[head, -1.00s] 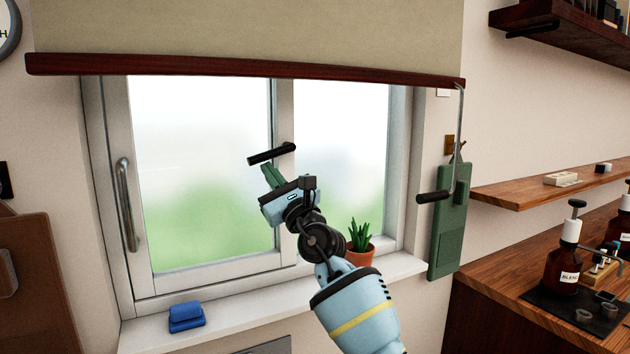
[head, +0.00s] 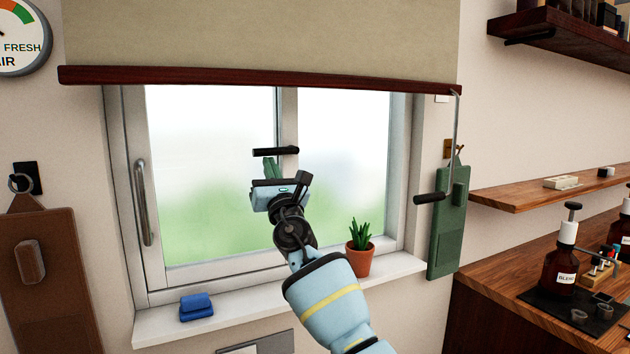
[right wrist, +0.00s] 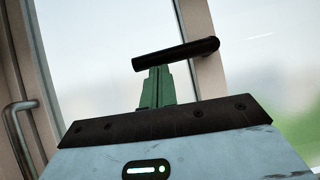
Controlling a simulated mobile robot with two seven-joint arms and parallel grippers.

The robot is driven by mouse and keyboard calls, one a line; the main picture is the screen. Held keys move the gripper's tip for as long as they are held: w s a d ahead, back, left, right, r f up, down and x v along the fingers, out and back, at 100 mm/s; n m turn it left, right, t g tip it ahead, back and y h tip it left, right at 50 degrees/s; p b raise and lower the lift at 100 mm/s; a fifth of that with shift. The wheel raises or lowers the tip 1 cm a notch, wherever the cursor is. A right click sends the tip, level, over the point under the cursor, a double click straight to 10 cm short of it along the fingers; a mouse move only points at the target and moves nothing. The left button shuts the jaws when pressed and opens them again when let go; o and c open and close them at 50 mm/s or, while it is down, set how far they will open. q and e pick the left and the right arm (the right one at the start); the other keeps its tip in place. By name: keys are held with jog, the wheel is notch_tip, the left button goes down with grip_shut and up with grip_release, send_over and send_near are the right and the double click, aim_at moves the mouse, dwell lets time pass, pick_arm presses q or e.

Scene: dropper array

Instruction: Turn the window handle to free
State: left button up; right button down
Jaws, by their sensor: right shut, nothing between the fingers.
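The black window handle (head: 275,151) sticks out to the left from the middle post of the window, roughly level. In the right wrist view the handle (right wrist: 176,53) crosses just beyond my fingertips. My right gripper (head: 271,164) is shut and empty, with its green fingers pointing up just below the handle. In the right wrist view the fingertips (right wrist: 157,72) are close under the handle's left part; I cannot tell whether they touch it. My left gripper is not in view.
A grey pull bar (head: 142,203) is on the window's left frame. A potted plant (head: 360,250) and a blue cloth (head: 196,306) are on the sill. The blind's bottom rail (head: 260,79) hangs above, with a crank (head: 430,198) at right.

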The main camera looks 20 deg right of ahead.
dwell(0.3)
